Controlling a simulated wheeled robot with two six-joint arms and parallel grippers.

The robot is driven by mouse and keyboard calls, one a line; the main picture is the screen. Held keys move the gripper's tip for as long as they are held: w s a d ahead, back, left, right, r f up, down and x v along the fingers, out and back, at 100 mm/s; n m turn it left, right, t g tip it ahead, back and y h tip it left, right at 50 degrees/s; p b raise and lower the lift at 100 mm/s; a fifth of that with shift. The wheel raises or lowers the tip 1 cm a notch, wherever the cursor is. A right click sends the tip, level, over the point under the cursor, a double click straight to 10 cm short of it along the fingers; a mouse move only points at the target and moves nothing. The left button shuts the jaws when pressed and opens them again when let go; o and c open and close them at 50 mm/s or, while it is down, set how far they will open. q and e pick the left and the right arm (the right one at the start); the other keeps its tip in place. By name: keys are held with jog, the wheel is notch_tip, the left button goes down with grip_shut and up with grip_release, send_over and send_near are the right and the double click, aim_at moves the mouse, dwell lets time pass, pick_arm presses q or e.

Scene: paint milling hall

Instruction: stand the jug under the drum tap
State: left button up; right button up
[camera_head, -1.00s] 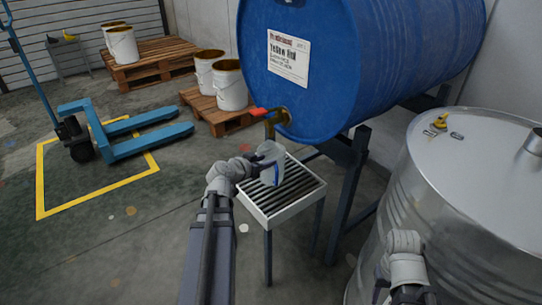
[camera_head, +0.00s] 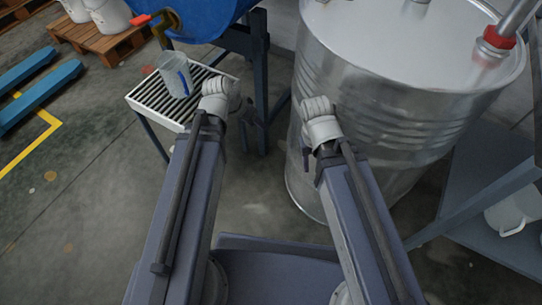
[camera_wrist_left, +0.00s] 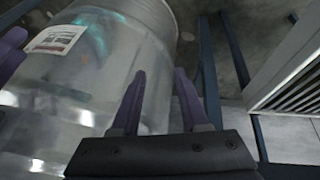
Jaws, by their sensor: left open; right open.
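The clear jug (camera_head: 175,76) with a blue handle stands upright on the slatted grate of a white-framed stand (camera_head: 134,100). The brass drum tap (camera_head: 165,34) with a red lever shows above and just behind it in the head view. I cannot tell whether the spout is exactly over the jug's mouth. My left gripper (camera_head: 249,119) is open, empty and apart from the jug, to the right of the stand. Its spread fingers show in the left wrist view (camera_wrist_left: 161,92). My right gripper (camera_head: 307,152) is open and empty in front of the steel drum.
The blue drum (camera_head: 205,18) lies on a dark frame at the top. A large steel drum (camera_head: 385,95) stands close to my right arm. A blue-grey shelf (camera_head: 478,185) with a white pot (camera_head: 512,212) is at the right. Pallets with buckets (camera_head: 105,45) are at the far left.

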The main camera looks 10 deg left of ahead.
pick_arm(q)
jog(key=s+d+f+g+y, duration=0.2)
jog(key=s+d+g+y, duration=0.2)
jog(key=s, duration=0.7)
jog(key=d+y, duration=0.1)
jog(key=d, duration=0.1)
jog(key=shift+d, duration=0.35)
jog(key=shift+w, duration=0.1)
dwell(1.3)
